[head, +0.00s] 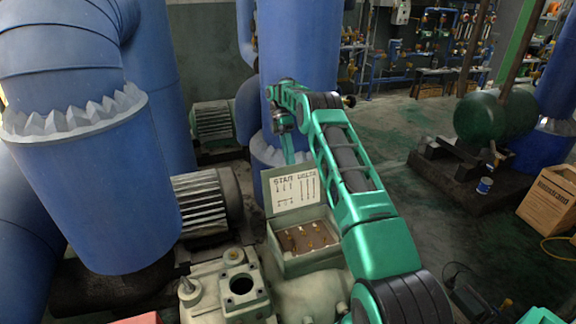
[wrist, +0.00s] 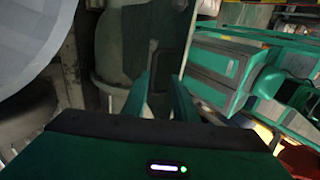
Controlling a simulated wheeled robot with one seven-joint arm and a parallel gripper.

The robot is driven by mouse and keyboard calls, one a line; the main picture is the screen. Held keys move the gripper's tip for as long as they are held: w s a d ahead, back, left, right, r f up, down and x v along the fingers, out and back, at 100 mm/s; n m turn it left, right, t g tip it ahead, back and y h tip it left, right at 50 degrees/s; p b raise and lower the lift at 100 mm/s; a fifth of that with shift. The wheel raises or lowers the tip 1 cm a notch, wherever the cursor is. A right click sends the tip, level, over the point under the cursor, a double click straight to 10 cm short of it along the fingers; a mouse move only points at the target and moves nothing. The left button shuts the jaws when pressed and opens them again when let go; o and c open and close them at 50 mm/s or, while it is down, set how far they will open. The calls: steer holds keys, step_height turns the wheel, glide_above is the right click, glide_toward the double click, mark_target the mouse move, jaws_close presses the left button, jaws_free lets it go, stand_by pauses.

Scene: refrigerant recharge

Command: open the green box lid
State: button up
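The pale green box (head: 304,264) sits on the machine housing in the middle of the head view. Its lid (head: 293,191) stands up at the back, showing a printed wiring diagram on the inner face. Several brass-coloured terminals show inside the open box. My gripper is at the far end of my arm, behind and above the lid; its fingertips are not clear in the head view. In the wrist view my gripper (wrist: 160,98) has two green fingers apart with a gap between them. A dark piece shows in or behind that gap, and I cannot tell what it is.
Large blue pipes (head: 90,160) stand at the left, and another blue pipe (head: 300,45) rises behind the box. A ribbed motor (head: 207,203) is left of the box. Open floor (head: 440,220) lies right of my arm.

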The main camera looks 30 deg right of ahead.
steer(key=s+a+r, duration=0.1)
steer(key=a+r, duration=0.1)
steer(key=a, duration=0.1)
steer(key=s+a+r, duration=0.1)
steer(key=a+r, duration=0.2)
steer(key=a, duration=0.1)
steer(key=s+a+r, duration=0.1)
steer(key=a+r, duration=0.1)
steer(key=a, duration=0.2)
steer(key=shift+a+r, duration=0.25)
steer(key=shift+r, duration=0.05)
steer(key=shift+s+r, duration=0.1)
steer(key=s+d+r+m+t, duration=0.1)
steer(key=s+r+m+t, duration=0.1)
steer(key=s+r+m, duration=0.6)
steer(key=s+r+m+t, duration=0.2)
steer(key=s+r+m, duration=0.25)
steer(key=s, duration=0.75)
steer(key=s+f+m+t, duration=0.1)
steer(key=s+f+m, duration=0.2)
steer(key=s, duration=1)
steer(key=s+d+f+m+t+h, duration=0.1)
steer(key=s+m, duration=0.5)
steer(key=s, duration=0.7)
steer(key=shift+f+m+t, duration=0.35)
steer(key=shift+f+t, duration=0.15)
steer(key=shift+f, duration=0.45)
steer(key=shift+w, duration=0.1)
